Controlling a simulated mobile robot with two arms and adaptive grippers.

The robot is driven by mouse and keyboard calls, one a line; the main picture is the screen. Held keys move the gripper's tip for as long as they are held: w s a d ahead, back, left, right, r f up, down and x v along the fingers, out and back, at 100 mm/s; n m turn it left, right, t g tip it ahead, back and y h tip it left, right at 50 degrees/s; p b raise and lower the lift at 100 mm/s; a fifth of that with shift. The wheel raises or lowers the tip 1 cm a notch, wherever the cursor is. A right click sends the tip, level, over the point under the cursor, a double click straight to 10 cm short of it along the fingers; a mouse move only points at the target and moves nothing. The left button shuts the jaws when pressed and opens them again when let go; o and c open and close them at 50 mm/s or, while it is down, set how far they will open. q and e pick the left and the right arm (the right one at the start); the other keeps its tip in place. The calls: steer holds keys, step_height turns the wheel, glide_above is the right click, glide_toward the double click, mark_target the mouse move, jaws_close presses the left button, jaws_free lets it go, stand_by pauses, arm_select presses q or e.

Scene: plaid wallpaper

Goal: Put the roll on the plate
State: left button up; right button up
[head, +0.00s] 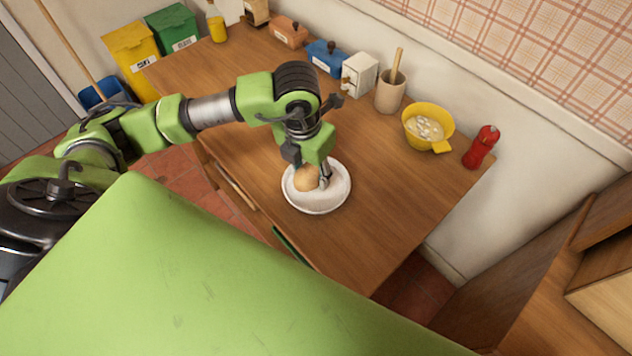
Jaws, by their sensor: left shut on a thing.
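The roll (305,179) is a small tan bun at the white plate (318,205) on the wooden table. My left gripper (314,181) reaches down over the plate and is shut on the roll. The roll is seen over the left half of the plate; I cannot tell whether it touches the plate's surface. The gripper's fingers and palm hide part of the roll and the plate's far rim. My right gripper is not in view.
A yellow bowl (411,112), a red pepper mill (481,147), a utensil pot (391,95), a white box (360,74) and blue container (327,56) line the wall side of the table (390,200). The table right of the plate is clear.

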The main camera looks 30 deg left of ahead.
mark_target(316, 172)
arm_select(q)
steer(key=shift+w+f+b, duration=0.3)
steer(key=shift+w+f, duration=0.45)
steer(key=shift+f, duration=0.15)
steer(key=shift+w+d+f+b, duration=0.1)
steer(key=shift+w+f+b, duration=0.25)
steer(key=shift+f, duration=0.15)
step_height(316, 172, down, 3)
steer(key=shift+r+b, duration=0.1)
steer(key=shift+b, duration=0.65)
steer(key=shift+w+f, duration=0.1)
steer(key=shift+f, duration=0.1)
steer(key=shift+r, duration=0.1)
steer(key=o, duration=1.1)
